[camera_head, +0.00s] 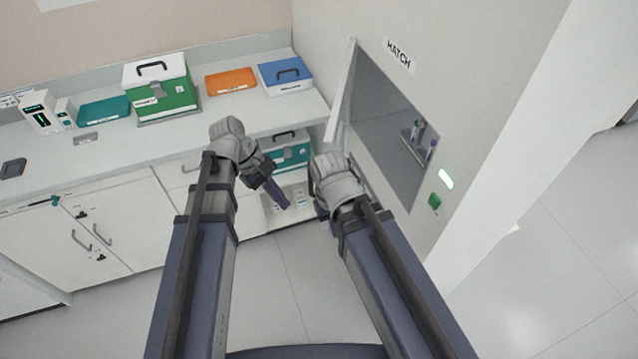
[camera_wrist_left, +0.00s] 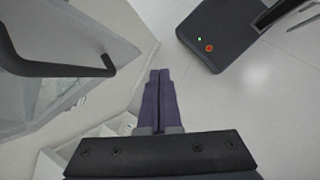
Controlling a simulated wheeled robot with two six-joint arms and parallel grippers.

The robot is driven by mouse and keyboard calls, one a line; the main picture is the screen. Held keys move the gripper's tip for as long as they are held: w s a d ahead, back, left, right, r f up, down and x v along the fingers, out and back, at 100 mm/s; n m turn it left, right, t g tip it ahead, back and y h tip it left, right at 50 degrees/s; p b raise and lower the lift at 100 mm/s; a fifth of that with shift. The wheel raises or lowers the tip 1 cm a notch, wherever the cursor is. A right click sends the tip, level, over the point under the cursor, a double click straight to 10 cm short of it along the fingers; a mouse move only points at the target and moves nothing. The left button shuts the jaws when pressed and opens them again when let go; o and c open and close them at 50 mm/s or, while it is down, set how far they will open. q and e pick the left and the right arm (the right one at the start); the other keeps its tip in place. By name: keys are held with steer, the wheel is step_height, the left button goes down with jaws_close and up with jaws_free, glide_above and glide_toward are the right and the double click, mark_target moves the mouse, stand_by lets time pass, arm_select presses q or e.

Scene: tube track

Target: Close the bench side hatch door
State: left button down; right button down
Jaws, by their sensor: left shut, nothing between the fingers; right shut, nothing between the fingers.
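The hatch door (camera_head: 341,94) stands open, seen nearly edge-on, swung out from the left edge of the hatch opening (camera_head: 385,125) in the wall. In the left wrist view, a pale panel with a dark bar handle (camera_wrist_left: 65,68) at upper left looks like this door. My left gripper (camera_head: 280,198) is shut and empty, left of the door and in front of the bench. Its purple fingers are together in the wrist view (camera_wrist_left: 160,76), apart from the handle. My right gripper (camera_head: 320,208) is below the door and opening; its fingers are mostly hidden behind its wrist.
The bench top (camera_head: 110,150) holds a green case (camera_head: 165,100), a blue case (camera_head: 286,78) and flat trays. A teal case (camera_head: 290,155) sits on the shelf below. Small items (camera_head: 418,132) stand inside the hatch. A green switch (camera_head: 434,203) is on the wall. Floor at right is clear.

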arm_select(q)
steer(key=w+a+r+n+h+p, duration=0.35)
steer(key=r+n, duration=0.25)
steer(key=r, duration=0.2)
steer(key=b, duration=0.8)
glide_toward(311, 192)
steer(key=s+d+f, duration=0.3)
steer(key=s, duration=0.1)
steer(key=d, duration=0.2)
steer(key=s+d, duration=0.1)
steer(key=d, duration=0.1)
steer(key=shift+r+p, duration=0.15)
steer(key=shift+p, duration=0.15)
